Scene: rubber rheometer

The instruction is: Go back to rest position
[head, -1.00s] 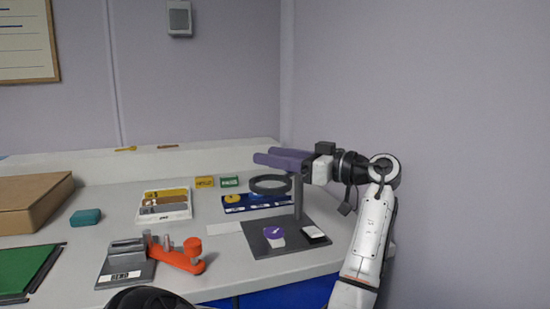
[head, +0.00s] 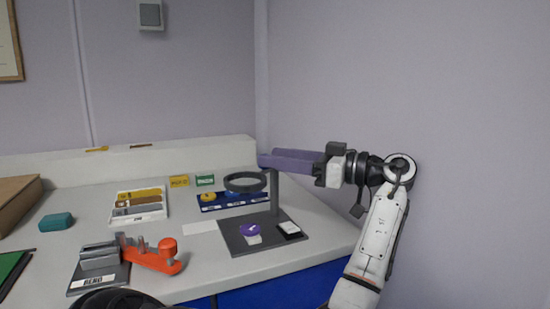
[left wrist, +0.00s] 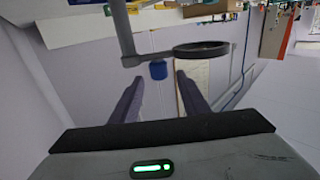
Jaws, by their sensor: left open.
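My left gripper (head: 263,160), with purple fingers, is in the air at the right of the head view. It is open and empty, above and slightly right of the magnifier ring (head: 245,182) on its stand. In the left wrist view, the two purple fingers (left wrist: 158,80) are spread with nothing between them. The magnifier ring (left wrist: 201,49) shows beyond them. My right gripper is not in view.
The grey stand base (head: 262,233) holds a purple round piece (head: 250,230) and a white-and-black block (head: 289,230). An orange-armed fixture (head: 150,256), a sample tray (head: 139,206) and a teal block (head: 56,222) stand to the left. The air right of my arm is clear up to the wall.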

